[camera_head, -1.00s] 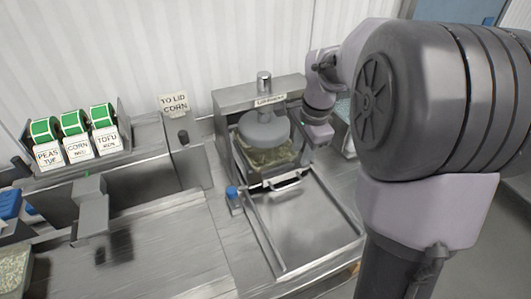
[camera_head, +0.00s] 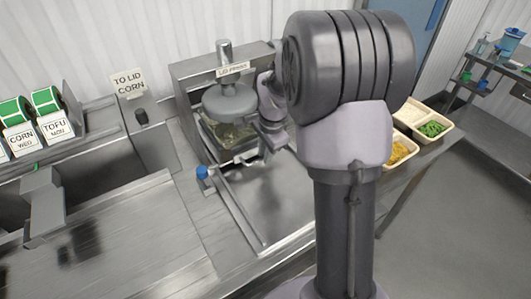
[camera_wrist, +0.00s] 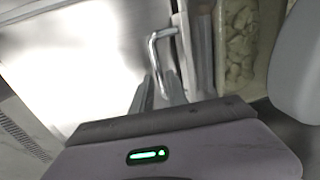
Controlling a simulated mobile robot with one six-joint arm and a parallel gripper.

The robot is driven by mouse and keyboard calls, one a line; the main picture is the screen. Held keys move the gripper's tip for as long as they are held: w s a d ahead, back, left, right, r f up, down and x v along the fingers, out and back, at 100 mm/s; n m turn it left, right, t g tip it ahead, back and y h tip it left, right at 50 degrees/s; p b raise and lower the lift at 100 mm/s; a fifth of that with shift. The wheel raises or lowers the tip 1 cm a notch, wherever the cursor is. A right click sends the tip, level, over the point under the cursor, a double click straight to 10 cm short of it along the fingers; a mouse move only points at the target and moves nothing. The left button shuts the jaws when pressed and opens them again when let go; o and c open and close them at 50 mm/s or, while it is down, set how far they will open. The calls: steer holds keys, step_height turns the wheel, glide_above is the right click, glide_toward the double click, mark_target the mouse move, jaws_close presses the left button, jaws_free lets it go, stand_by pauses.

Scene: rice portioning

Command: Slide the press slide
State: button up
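The press slide, with a metal bar handle (camera_head: 246,157) at its front, sits under the lid press (camera_head: 229,100) in the head view. A tub with pale green contents (camera_head: 228,133) rests on the slide beneath the round press head. The handle (camera_wrist: 163,40) also shows in the wrist view, beside the tub (camera_wrist: 240,45). My gripper (camera_wrist: 162,92) is right at the handle, with grey finger shapes close around its near end. I cannot tell whether they touch or grip it. In the head view the fingers are small and partly hidden by my arm.
Rails and a blue knob (camera_head: 203,172) lie left of the slide's path. The steel surface in front of the handle is clear. Food trays (camera_head: 432,128) stand at the right.

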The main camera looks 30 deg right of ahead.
jaws_close()
stand_by(1.0)
stand_by(0.4)
